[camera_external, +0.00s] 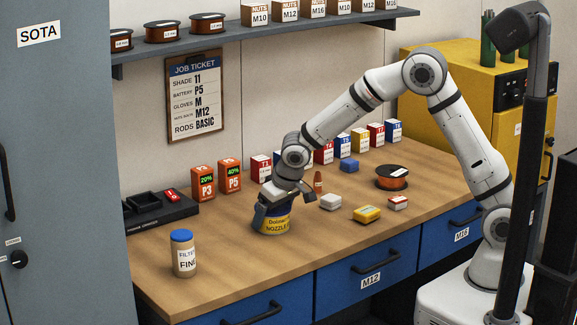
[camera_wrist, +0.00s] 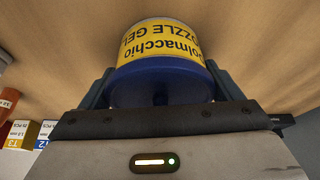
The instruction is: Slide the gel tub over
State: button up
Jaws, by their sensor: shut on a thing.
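The gel tub (camera_external: 273,222) is a short round tub with a yellow label reading "NOZZLE GEL" and a dark blue top. It stands upright on the workbench, left of the middle in the external view. My gripper (camera_external: 272,203) reaches down onto it from above, with its fingers around its sides. In the wrist view the tub (camera_wrist: 165,45) fills the space between the two fingers of my gripper (camera_wrist: 158,85), its blue part towards the palm. The jaws are shut on it. Its far side is hidden.
The workbench (camera_external: 215,262) is clear around the tub's front. A blue-lidded filter jar (camera_external: 184,258) stands to the left and a black charger (camera_external: 155,212) behind it. Orange batteries (camera_external: 204,184) stand behind.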

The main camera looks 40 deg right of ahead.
jog(key=shift+d, duration=3.3)
jog(key=o, duration=1.5)
jog(key=shift+o, duration=0.2)
jog(key=v, duration=0.7)
jog(key=shift+r+b, duration=0.35)
jog(key=shift+b, duration=0.05)
jog(key=shift+s, duration=0.15)
